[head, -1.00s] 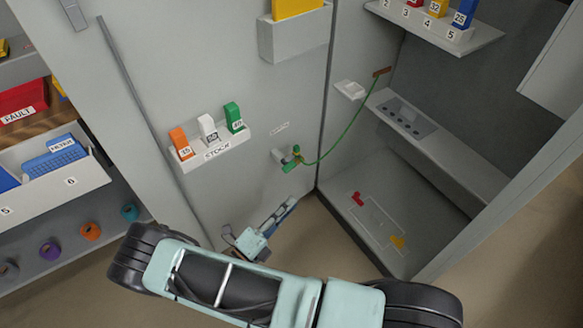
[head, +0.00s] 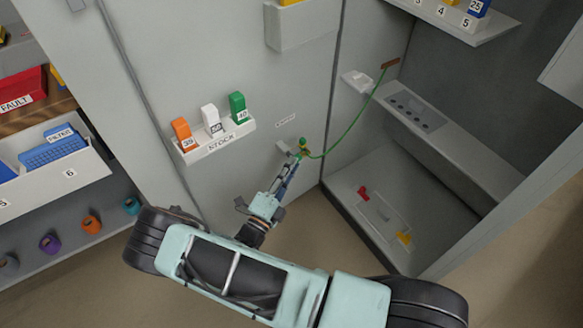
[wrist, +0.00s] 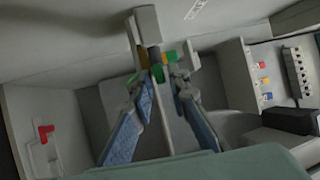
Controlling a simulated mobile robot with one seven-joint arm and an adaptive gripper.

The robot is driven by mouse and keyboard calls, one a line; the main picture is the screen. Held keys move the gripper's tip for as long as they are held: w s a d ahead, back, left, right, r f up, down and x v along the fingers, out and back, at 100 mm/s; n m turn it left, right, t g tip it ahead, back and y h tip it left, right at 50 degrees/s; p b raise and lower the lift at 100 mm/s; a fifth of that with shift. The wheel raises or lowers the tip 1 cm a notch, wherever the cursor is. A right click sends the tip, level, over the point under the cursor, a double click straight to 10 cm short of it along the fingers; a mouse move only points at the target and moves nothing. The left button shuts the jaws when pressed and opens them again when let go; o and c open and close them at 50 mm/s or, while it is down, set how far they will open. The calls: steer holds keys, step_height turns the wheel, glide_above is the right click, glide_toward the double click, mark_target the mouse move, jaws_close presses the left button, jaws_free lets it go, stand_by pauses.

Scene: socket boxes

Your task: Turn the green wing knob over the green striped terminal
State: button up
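The green wing knob (head: 303,143) is small and sits on the grey door panel, where the green wire (head: 352,124) ends. In the wrist view, green parts (wrist: 157,73) show between the fingertips, with a yellow part beside them; I cannot tell knob from terminal there. My gripper (head: 294,163) has reached the knob from below in the head view. In the wrist view my gripper (wrist: 159,80) is open, one finger on each side of the green parts, with gaps showing. The green striped terminal is partly hidden behind the fingers, and its stripes are too small to make out.
A STOCK shelf (head: 217,143) with orange, white and green blocks is left of the knob. A small white holder (head: 357,80) is at upper right. The cabinet shelf (head: 450,145) and its floor lie to the right. The wire hangs slack between door and cabinet.

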steer(key=shift+w+d, duration=0.1)
steer(key=shift+w, duration=0.05)
steer(key=shift+c, duration=0.3)
jaws_close()
steer(key=shift+r, duration=0.1)
steer(key=g+p, duration=0.1)
steer(key=p, duration=0.1)
steer(key=shift+r+m+p, duration=0.3)
steer(key=shift+r, duration=0.1)
steer(key=shift+r+g+p, duration=0.1)
steer(key=shift+g+p, duration=0.3)
steer(key=shift+p, duration=0.55)
steer(key=shift+f+m+g+y+p, duration=0.2)
steer(key=shift+m+g+y+p, duration=0.1)
steer(key=shift+y+p, duration=0.1)
steer(key=shift+f, duration=0.1)
